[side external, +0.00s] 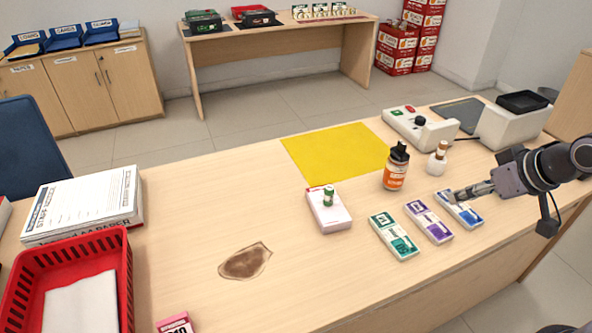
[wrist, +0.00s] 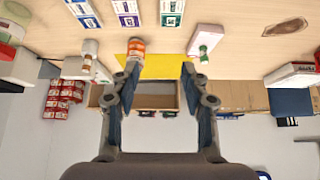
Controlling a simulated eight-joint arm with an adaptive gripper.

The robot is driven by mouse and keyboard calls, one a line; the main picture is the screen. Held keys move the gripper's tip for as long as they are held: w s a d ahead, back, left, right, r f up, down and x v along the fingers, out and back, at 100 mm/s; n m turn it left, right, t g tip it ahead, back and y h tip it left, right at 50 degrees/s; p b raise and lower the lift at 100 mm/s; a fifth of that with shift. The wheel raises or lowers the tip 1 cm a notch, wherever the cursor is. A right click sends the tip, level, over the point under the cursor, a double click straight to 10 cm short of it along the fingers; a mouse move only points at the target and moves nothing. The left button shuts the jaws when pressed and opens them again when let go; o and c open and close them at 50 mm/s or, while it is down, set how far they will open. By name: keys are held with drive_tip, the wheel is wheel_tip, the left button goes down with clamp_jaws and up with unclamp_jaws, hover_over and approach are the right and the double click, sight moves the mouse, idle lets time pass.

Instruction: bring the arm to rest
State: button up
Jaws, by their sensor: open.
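My gripper (side external: 468,191) is at the right of the counter in the side view, above the blue-labelled pack (side external: 459,208). In the wrist view my gripper (wrist: 159,72) is open, with two separate fingers and nothing held between them. The purple pack (side external: 429,222) and green pack (side external: 394,236) lie beside the blue one on the counter (side external: 190,190). An orange-labelled bottle (side external: 396,168) stands behind them.
A white box (side external: 329,209) has a small green roll on it. A small white bottle (side external: 437,160) and a machine (side external: 420,128) stand behind my gripper. A yellow mat (side external: 335,152) lies flat and bare. A red basket (side external: 70,270) and paper box (side external: 85,205) are left.

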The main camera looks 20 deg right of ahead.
drive_tip(key=shift+s+a+f, duration=0.35)
drive_tip(key=shift+s, duration=0.25)
